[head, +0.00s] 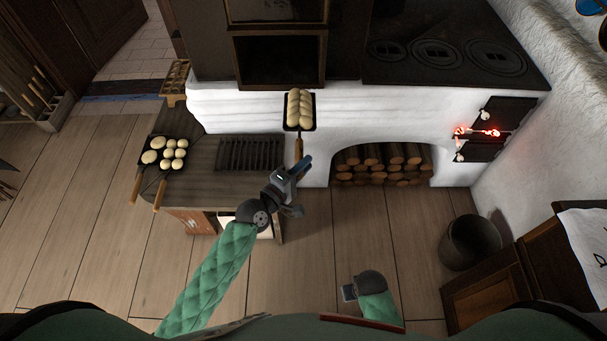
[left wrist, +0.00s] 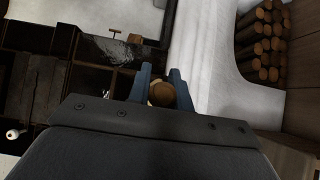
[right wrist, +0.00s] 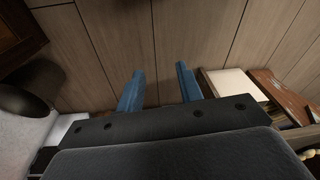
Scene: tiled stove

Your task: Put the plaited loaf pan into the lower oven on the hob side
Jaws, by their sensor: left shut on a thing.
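The plaited loaf pan (head: 287,126) is a small dark pan holding a pale plaited loaf (head: 299,108). It is in front of the white stove wall, below the dark oven front. Its brown handle (head: 298,147) points back toward me. My left gripper (head: 303,165) is shut on this handle. The round handle end (left wrist: 162,95) shows between the blue fingers in the left wrist view. A dark framed oven opening (head: 280,60) is beyond the pan, left of the hob (head: 437,54); another dark frame is above it. My right gripper (head: 347,292) is open and empty, low over the floor.
Pans of round buns (head: 170,152) stand on the wooden bench (head: 205,163) at left, handles sticking out. Logs (head: 380,165) fill the arched niche. Small dark doors (head: 510,112) with a red glow are at right. A dark bucket (head: 469,243) and wooden cabinet (head: 510,285) stand at right.

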